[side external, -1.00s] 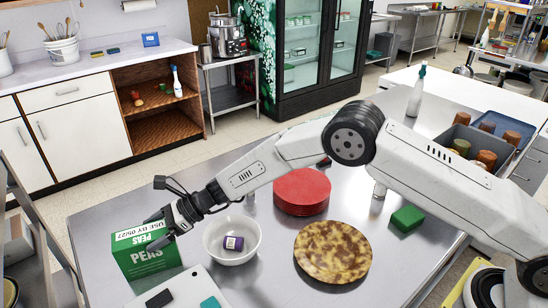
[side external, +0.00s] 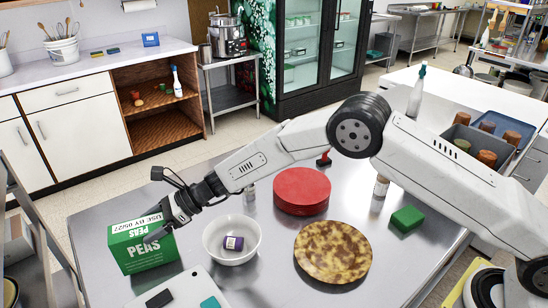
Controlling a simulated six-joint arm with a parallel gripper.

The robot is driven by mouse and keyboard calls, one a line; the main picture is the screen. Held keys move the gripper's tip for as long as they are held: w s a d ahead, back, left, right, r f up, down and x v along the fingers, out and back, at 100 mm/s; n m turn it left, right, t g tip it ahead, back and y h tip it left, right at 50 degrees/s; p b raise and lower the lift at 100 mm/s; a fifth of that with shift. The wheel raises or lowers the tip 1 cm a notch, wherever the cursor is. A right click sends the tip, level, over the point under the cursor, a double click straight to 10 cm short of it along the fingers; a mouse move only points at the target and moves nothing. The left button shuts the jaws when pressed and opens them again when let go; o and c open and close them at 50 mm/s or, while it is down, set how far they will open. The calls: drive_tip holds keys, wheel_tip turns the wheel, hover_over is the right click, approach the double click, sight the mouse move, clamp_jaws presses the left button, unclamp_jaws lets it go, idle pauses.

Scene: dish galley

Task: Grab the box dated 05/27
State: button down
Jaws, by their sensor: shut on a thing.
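The green PEAS box (side external: 140,255) is at the left end of the steel table, with a white use-by label (side external: 135,224) reading 05/27 along its top. My gripper (side external: 160,228) is shut on this box at its upper right part. One dark finger shows across the front of the box and the other is hidden. The box looks close to the table, and I cannot tell whether its bottom is clear of it.
A white bowl (side external: 212,246) holding a small purple box (side external: 233,243) stands just right of the peas box. Red plates (side external: 302,188), a brown mottled plate (side external: 332,252) and a green sponge (side external: 407,219) are farther right. A pale board (side external: 178,291) lies in front.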

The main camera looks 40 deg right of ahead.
drive_tip(key=s+d+r, duration=0.6)
drive_tip(key=s+r, duration=0.5)
drive_tip(key=s, duration=0.1)
drive_tip(key=shift+d, duration=0.4)
drive_tip(key=shift+s, duration=0.1)
idle(0.4)
